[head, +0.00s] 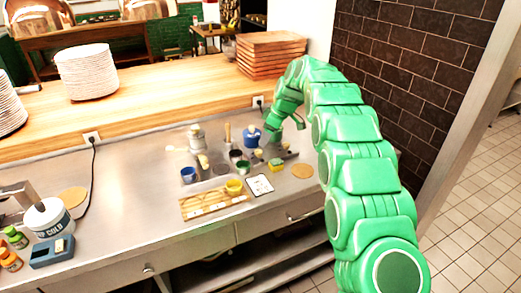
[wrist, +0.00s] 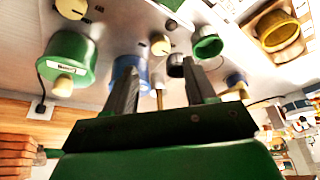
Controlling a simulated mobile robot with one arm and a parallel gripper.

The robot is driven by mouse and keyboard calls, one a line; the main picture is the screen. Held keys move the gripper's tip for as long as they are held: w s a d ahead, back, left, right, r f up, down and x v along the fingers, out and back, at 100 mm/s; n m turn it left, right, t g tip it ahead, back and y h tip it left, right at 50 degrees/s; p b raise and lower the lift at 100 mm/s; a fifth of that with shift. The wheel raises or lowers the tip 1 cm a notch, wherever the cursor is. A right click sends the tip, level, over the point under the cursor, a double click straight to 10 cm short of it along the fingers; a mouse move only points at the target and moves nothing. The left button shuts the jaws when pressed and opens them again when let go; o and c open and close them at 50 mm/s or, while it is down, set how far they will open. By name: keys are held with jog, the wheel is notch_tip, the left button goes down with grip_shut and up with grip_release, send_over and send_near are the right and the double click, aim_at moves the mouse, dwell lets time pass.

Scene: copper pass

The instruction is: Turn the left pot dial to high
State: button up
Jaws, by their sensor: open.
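My gripper (wrist: 160,72) is open in the wrist view, its two dark fingers apart with nothing clearly held between them. A green pot-like container (wrist: 66,60) with a white label is left of the fingers. In the head view my gripper (head: 277,128) is low over the counter, right of a blue-topped container (head: 251,136); the dials are too small to tell there.
The steel counter (head: 140,190) holds a wooden board (head: 196,203), a yellow cup (head: 234,186), a white card (head: 260,185) and a silver pot (head: 196,138). Stacked wooden boards (head: 268,52) stand on the raised shelf behind. The counter's left middle is clear.

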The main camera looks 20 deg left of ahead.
aim_at(259, 151)
jog(key=shift+x, duration=3.6)
grip_shut()
